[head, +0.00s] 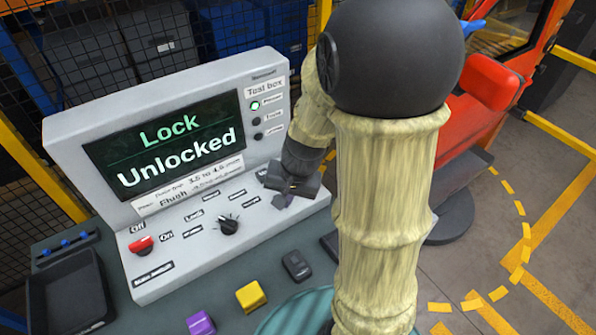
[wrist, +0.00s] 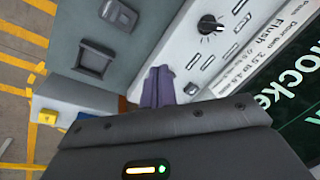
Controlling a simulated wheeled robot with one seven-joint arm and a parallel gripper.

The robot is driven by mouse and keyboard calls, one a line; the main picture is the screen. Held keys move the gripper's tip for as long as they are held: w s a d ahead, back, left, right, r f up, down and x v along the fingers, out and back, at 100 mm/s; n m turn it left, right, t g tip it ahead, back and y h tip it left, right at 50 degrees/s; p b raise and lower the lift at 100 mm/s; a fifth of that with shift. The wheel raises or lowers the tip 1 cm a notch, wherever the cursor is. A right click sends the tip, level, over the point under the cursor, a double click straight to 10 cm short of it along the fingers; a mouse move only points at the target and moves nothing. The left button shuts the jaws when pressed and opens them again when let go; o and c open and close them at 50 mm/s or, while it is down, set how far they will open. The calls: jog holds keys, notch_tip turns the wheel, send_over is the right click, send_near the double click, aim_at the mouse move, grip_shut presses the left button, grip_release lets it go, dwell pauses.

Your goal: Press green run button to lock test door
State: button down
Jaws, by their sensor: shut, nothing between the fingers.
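The grey test box (head: 215,85) has a screen (head: 165,145) reading "Lock" in green and "Unlocked" in white. Its sloped panel carries a red button (head: 141,245) at the left and a black rotary knob (head: 228,226) in the middle; the knob (wrist: 211,26) also shows in the wrist view. No green run button shows; my gripper covers the panel's right end. My gripper (head: 288,197) is shut and empty, its fingertips low over that end. In the wrist view the closed purple-grey fingers (wrist: 159,84) point at the panel. I cannot tell whether they touch it.
The red-orange door (head: 455,130) stands at the right behind my arm. On the bench before the box are a yellow block (head: 250,295), a purple block (head: 201,323) and a small black device (head: 296,265). A black tray (head: 68,295) is at the left.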

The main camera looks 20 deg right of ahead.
jog(key=w+d+f+m+t, duration=0.2)
jog(key=w+d+m, duration=0.2)
jog(key=w, duration=0.3)
jog(key=w+d+f+m+t+y, duration=0.1)
jog(key=w+d+m+t, duration=0.1)
jog(key=w+d+m, duration=0.2)
jog(key=w+d+f+m+t, duration=0.2)
jog(key=w+d+m, duration=0.2)
jog(key=w+m, duration=0.4)
jog(key=shift+w+d+f+y+p, duration=0.3)
jog(key=shift+w+d+p, duration=0.1)
jog(key=shift+w, duration=0.5)
notch_tip(320, 180, down, 7)
jog(key=b, duration=0.4)
jog(key=shift+a, duration=0.1)
jog(key=shift+f+b, duration=0.85)
jog(key=shift+b, duration=0.3)
jog(key=shift+d+t, duration=0.2)
jog(key=shift+t, duration=0.1)
jog(key=shift+a, duration=0.15)
